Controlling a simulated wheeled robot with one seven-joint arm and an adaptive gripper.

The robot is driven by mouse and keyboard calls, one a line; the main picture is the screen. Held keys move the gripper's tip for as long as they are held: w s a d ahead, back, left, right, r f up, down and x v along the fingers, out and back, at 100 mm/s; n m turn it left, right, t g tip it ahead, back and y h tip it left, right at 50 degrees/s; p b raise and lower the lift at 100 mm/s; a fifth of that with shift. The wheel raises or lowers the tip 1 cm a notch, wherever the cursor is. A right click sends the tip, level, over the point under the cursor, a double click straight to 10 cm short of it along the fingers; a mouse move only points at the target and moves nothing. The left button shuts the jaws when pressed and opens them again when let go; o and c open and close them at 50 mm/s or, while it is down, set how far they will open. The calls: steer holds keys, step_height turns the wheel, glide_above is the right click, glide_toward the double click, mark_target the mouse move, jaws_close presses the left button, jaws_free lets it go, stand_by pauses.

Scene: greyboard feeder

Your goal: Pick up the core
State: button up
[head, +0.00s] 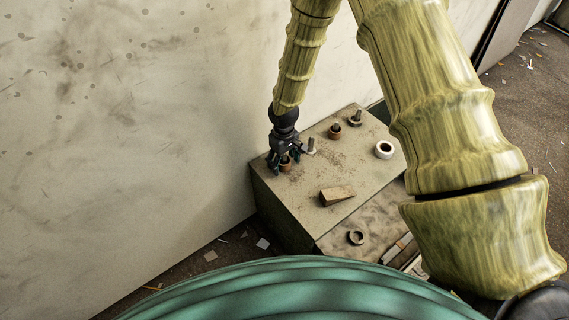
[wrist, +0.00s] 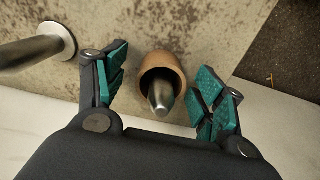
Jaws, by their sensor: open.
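A brown core (wrist: 162,76), ring-shaped, stands around a metal peg (wrist: 160,97) in the wrist view, the peg's rounded tip showing in its opening. My gripper (wrist: 158,95) is open, with one teal-padded finger on each side of the core. Gaps show between the pads and the core, so nothing is held. In the head view my gripper (head: 284,160) is low over the left corner of the box top, with the core (head: 286,166) between its fingers and partly hidden by them.
The box top (head: 300,190) also bears a bare peg (head: 311,146) close by, another brown ring on a peg (head: 335,131), a dark ring with a peg (head: 355,119), a white ring (head: 384,150) and a wedge block (head: 337,195). A pale wall (head: 130,130) stands close on the left. A loose ring (head: 356,237) lies lower.

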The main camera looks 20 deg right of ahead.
steer(key=c, duration=0.8)
step_height(320, 180, up, 10)
steer(key=shift+r+p, duration=0.1)
steer(key=shift+p, duration=1.15)
